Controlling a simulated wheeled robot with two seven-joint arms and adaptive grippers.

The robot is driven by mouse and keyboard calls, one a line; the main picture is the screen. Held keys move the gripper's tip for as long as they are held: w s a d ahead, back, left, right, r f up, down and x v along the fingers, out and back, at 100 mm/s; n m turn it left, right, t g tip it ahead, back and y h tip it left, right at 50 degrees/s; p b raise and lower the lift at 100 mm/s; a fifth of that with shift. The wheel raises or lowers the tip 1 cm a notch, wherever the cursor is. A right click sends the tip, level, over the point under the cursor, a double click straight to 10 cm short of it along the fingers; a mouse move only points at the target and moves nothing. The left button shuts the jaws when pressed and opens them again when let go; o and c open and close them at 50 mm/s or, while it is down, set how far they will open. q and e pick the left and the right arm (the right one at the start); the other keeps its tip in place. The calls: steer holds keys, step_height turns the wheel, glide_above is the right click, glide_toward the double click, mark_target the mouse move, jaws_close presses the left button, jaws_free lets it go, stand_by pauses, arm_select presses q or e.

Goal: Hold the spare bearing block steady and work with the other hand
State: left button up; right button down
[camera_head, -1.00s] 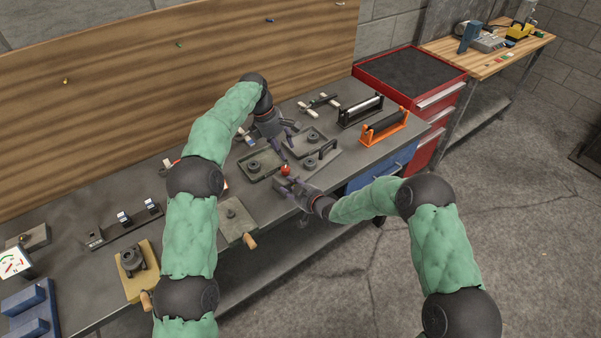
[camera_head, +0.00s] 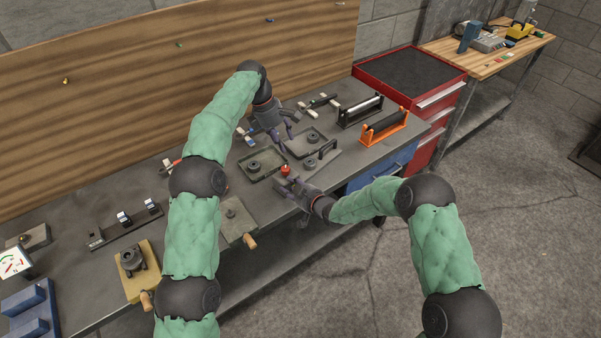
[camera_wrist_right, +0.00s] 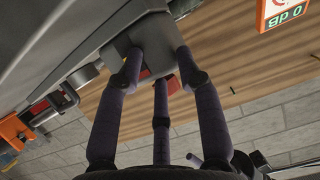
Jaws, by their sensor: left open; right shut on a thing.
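My right gripper (camera_head: 285,184) is at the front edge of the bench, below the red knob in the picture. In the right wrist view its fingers (camera_wrist_right: 152,75) are closed around a plain grey block (camera_wrist_right: 146,40), which may be the spare bearing block. The head view hides most of that block. My left gripper (camera_head: 287,130) is open, above the bench at the upper edge of the right tray. Two dark shallow trays, a left one (camera_head: 247,177) and a right one (camera_head: 293,146), each hold a round dark bearing part (camera_head: 254,166), (camera_head: 312,138).
A red knob (camera_head: 285,170) stands between the trays and my right gripper. A black-handled plate (camera_head: 325,155) lies right of it. A black roller stand (camera_head: 360,110) and an orange one (camera_head: 386,127) stand farther right. A wooden board (camera_head: 130,100) backs the bench.

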steer(key=c, duration=0.8)
jaws_free()
steer(key=shift+s+d+f+g, duration=0.15)
steer(key=shift+s+f, duration=0.1)
steer(key=shift+f, duration=0.25)
steer(key=shift+s+a+f+g, duration=0.1)
steer(key=shift+s+f+g, duration=0.1)
steer(key=shift+f, duration=0.3)
steer(key=shift+o, duration=0.3)
steer(key=shift+w+d, duration=0.1)
steer(key=shift+w, duration=0.1)
steer(key=shift+r, duration=0.1)
steer(key=shift+w+r, duration=0.1)
steer(key=shift+r, duration=0.1)
